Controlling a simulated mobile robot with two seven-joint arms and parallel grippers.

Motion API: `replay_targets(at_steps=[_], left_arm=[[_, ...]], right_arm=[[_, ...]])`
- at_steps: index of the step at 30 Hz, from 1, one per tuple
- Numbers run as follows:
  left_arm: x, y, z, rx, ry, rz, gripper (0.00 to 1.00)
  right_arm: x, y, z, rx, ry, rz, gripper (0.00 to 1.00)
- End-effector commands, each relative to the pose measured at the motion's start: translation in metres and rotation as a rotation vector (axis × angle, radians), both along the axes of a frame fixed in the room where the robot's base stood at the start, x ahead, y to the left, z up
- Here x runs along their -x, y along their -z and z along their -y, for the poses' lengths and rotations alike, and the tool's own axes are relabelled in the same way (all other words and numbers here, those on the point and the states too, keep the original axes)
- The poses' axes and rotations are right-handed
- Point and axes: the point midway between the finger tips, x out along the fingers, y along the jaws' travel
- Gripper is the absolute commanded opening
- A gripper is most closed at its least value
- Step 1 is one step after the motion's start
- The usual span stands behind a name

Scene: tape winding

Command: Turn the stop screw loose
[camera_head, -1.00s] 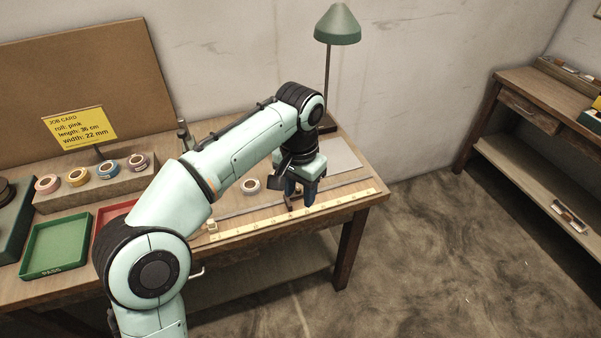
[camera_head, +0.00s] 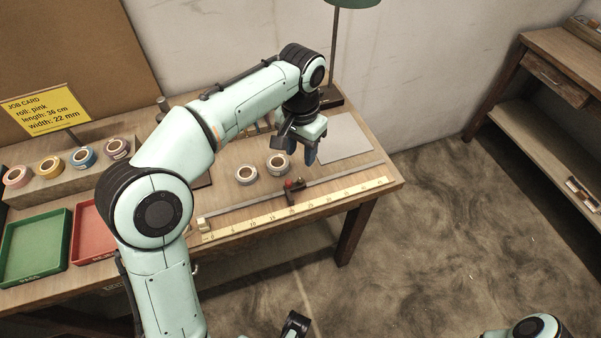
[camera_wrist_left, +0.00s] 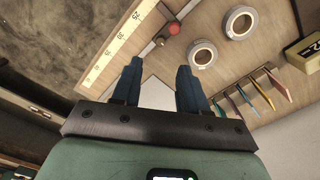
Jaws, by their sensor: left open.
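The stop screw is a small red knob (camera_head: 289,184) on the dark stop (camera_head: 295,195), which sits on the metal rail beside the yellow ruler (camera_head: 300,208). In the left wrist view the red knob (camera_wrist_left: 173,28) lies beyond the fingertips, with the dark stop (camera_wrist_left: 160,40) beside it. My left gripper (camera_head: 303,154) is open and empty. It hangs over the table behind the rail, apart from the screw. Its two blue fingers (camera_wrist_left: 160,68) are spread in the wrist view. My right gripper is not clearly seen.
Two tape rolls (camera_head: 246,175) (camera_head: 278,165) lie behind the rail. A grey sheet (camera_head: 345,138) is at the back right. Green (camera_head: 38,245) and red (camera_head: 92,225) trays, a rack of rolls (camera_head: 110,165) and a job card (camera_head: 40,112) are left. In the wrist view, several coloured strips (camera_wrist_left: 247,95) lie near.

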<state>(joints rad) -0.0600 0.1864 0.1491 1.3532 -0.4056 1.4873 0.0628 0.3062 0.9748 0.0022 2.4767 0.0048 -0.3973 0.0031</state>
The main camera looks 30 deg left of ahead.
Motion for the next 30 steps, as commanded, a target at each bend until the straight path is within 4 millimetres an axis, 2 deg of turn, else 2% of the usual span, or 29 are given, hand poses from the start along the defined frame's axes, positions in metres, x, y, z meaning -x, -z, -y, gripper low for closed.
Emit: replay_targets(at_steps=[1, 6, 12, 18, 27, 28, 30], left_arm=[[0.001, 0.015, -0.001, -0.001, -0.002, -0.005, 0.43], [0.001, 0.052, -0.001, -0.001, -0.001, -0.005, 0.43], [0.0, 0.085, 0.0, 0.0, -0.001, -0.003, 0.43], [0.0, 0.099, 0.0, 0.0, -0.001, -0.001, 0.43], [0.0, 0.101, 0.0, 0.0, -0.001, 0.0, 0.43], [0.0, 0.101, 0.0, 0.0, -0.001, 0.0, 0.37], [0.0, 0.101, 0.0, 0.0, -0.001, 0.0, 0.14]], right_arm=[[-0.001, 0.005, 0.0, 0.0, 0.0, 0.004, 0.43], [-0.004, 0.012, 0.0, 0.003, 0.004, 0.018, 0.43], [-0.007, 0.018, 0.0, 0.005, 0.006, 0.029, 0.43], [-0.009, 0.02, 0.0, 0.005, 0.006, 0.033, 0.43], [-0.009, 0.019, 0.0, 0.005, 0.007, 0.034, 0.43], [-0.009, 0.019, 0.0, 0.005, 0.007, 0.034, 0.43], [-0.009, 0.02, 0.0, 0.005, 0.007, 0.034, 0.43]])
